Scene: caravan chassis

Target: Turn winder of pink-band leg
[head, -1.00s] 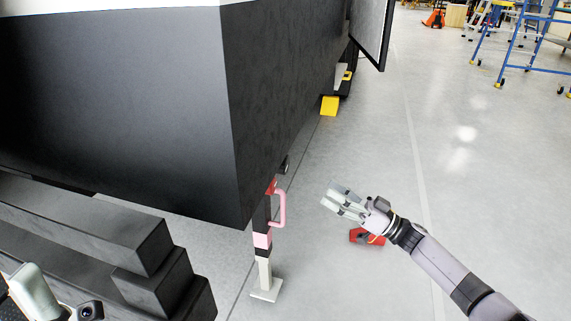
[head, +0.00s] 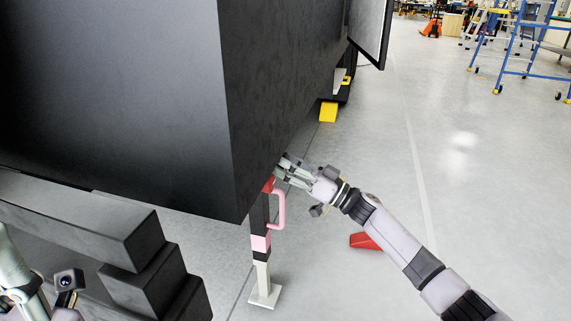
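The pink-band leg (head: 261,243) stands upright under the near corner of the dark caravan body, its pale foot plate on the floor. A pink handle (head: 281,211) sticks out to the right from its upper part, below a red piece (head: 268,184). My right gripper (head: 282,171) is at the top of the leg, just above the pink handle and close to the caravan's lower edge. Its fingers look spread, but whether anything is between the tips is hidden by their small size. My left gripper (head: 36,300) is only partly seen at the lower left corner, away from the leg.
The dark caravan body (head: 150,110) overhangs the leg. Black stacked steps (head: 140,260) stand at the lower left. A red wedge (head: 364,241) lies on the floor beneath my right arm. A yellow chock (head: 328,112) is farther back.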

